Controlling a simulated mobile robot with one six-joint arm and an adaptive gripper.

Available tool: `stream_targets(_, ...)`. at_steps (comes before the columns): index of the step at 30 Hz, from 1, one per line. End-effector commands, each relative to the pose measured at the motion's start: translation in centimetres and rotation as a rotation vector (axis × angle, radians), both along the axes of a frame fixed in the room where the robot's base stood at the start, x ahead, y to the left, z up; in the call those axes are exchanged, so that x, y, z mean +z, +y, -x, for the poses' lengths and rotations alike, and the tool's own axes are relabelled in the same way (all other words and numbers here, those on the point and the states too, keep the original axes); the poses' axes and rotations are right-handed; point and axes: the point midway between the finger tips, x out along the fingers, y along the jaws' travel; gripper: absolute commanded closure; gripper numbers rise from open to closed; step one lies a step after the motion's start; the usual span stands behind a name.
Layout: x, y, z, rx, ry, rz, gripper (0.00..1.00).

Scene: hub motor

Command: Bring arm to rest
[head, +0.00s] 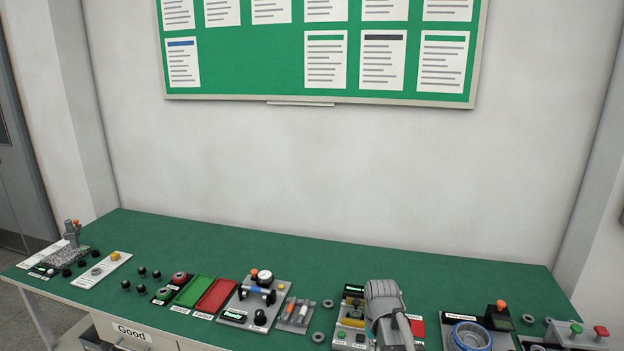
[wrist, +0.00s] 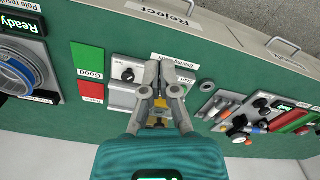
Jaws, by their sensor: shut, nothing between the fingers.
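In the wrist view my gripper (wrist: 161,74) is shut with its fingertips close together, and I see nothing held. It is over the test station (wrist: 125,90) with a black knob and a Start label, beside the "Bearing seats" label. How high it is above the station I cannot tell. In the head view my grey arm (head: 385,305) stands at the front right of the green bench (head: 220,236) and covers part of that station; the fingers do not show clearly there.
A blue-ringed station (head: 470,335) stands right of my arm, with a button box (head: 580,333) farther right. Green (head: 195,291) and red (head: 217,295) trays and a fixture (head: 258,299) stand left. A loose grey ring (head: 318,337) lies nearby. The bench's rear strip is clear.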

Motion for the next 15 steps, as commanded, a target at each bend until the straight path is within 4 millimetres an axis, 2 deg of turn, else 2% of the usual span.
stream_targets(1, 0.0, 0.0, 2.6, -0.016, 0.000, 0.000, 1.00)
stream_targets(6, 0.0, -0.1, 6.9, -0.063, 0.000, 0.000, 1.00)
stream_targets(10, 0.0, -0.1, 8.5, -0.083, 0.000, 0.000, 1.00)
stream_targets(15, 0.0, -0.1, 9.0, -0.093, 0.000, 0.001, 1.00)
